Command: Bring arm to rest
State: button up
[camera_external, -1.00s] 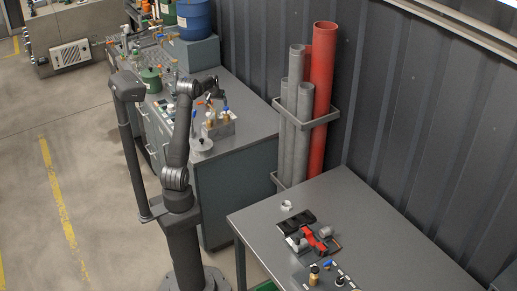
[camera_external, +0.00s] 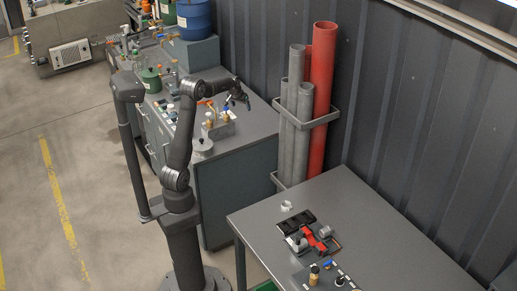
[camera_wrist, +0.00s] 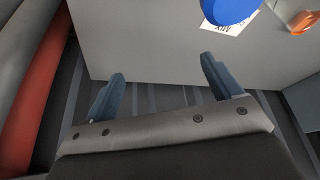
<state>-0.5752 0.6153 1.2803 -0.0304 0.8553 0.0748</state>
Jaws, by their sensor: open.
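My gripper (camera_external: 240,101) hangs above the back bench in the external view, at the end of my raised arm. In the wrist view my gripper (camera_wrist: 163,82) shows two blue-grey fingers spread wide apart with nothing between them. Below it lies the grey bench top (camera_external: 258,122), with the dark ribbed wall beyond its edge. A small grey block with bottles (camera_external: 218,126) stands on the bench just below and left of my gripper, apart from it.
Grey and red pipes (camera_external: 323,100) stand in a wall rack to the right. A front table (camera_external: 370,215) carries several small parts. A blue drum (camera_external: 195,20) and a green canister (camera_external: 151,79) stand farther back. A blue round thing (camera_wrist: 228,10) shows in the wrist view.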

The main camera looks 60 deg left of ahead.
jog(key=w+d+r+m+h, duration=0.1)
jog(key=d+m, duration=0.3)
jog(key=d, duration=0.9)
jog(key=w+d+m+h, duration=0.2)
jog(key=d+m, duration=0.1)
jog(key=d, duration=0.9)
jog(key=s+d+m+h, duration=0.1)
jog(key=s+d+m, duration=0.2)
jog(key=d, duration=0.9)
jog(key=s+d+m+h, duration=0.1)
jog(key=s+d+m, duration=0.2)
jog(key=d, duration=1)
jog(key=shift+s+d+r+m, duration=0.15)
jog(key=shift+s+r+m, duration=0.25)
jog(key=shift+s, duration=0.55)
